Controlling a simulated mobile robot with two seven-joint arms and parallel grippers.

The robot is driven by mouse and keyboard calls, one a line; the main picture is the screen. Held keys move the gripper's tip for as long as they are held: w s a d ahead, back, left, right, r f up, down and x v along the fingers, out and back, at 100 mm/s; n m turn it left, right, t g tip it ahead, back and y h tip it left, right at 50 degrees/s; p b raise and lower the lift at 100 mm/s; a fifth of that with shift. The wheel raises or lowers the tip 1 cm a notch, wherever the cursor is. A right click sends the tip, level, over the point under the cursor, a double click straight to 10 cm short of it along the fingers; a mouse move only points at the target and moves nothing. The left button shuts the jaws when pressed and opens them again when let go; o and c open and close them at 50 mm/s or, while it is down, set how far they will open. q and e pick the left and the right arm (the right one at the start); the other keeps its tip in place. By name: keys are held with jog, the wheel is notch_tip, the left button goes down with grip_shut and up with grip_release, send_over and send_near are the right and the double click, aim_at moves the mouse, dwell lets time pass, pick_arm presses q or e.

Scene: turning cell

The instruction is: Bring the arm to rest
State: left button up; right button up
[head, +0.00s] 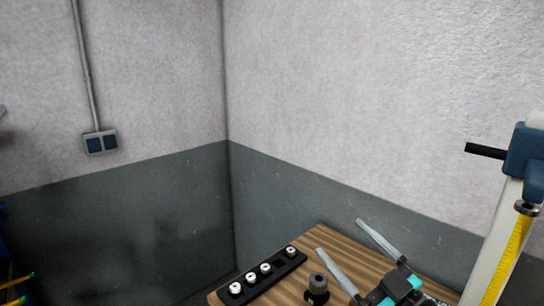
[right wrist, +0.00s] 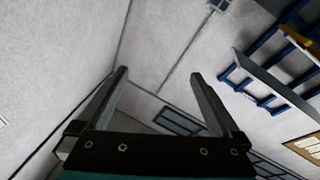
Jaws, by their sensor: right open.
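My right gripper (head: 340,238) shows at the lower right of the head view, above the wooden table (head: 335,240). Its two long grey fingers are spread apart with nothing between them. In the right wrist view the same gripper (right wrist: 160,85) is open and empty, with walls and a blue rack behind it. My left gripper is not in view.
A black holder (head: 250,282) with several white-topped pieces lies on the table. A dark round part (head: 317,287) stands near my right gripper. A height gauge-like post with a yellow scale (head: 510,250) rises at the right. A blue rack (right wrist: 270,75) shows in the wrist view.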

jog(key=s+d+f+m+g+h, duration=0.2)
jog(key=s+d+f+m+h, duration=0.3)
jog(key=d+f+m+h, duration=0.65)
jog(key=s+a+f+n+g, duration=0.1)
jog(key=s+a+f+g, duration=0.5)
jog(key=s, duration=0.4)
jog(key=s+a+f+n+g, duration=0.25)
jog(key=s+f+g, duration=0.35)
jog(key=s+f, duration=0.3)
jog(key=s+f+g+b, duration=0.15)
jog(key=f+b, duration=0.55)
jog(key=f, duration=1)
jog(key=s+f+b, duration=0.2)
jog(key=f+b, duration=0.4)
jog(key=f, duration=1.1)
jog(key=s+d+f+b, duration=0.1)
jog(key=s+f+b, duration=0.4)
jog(key=f, duration=0.6)
jog(key=s+d+f+g+b, duration=0.1)
jog(key=s+f+b, duration=0.4)
jog(key=s+f, duration=0.5)
notch_tip(320, 180, down, 2)
jog(key=shift+d+f+b, duration=0.2)
jog(key=shift+f+b, duration=0.05)
jog(key=shift+b, duration=0.15)
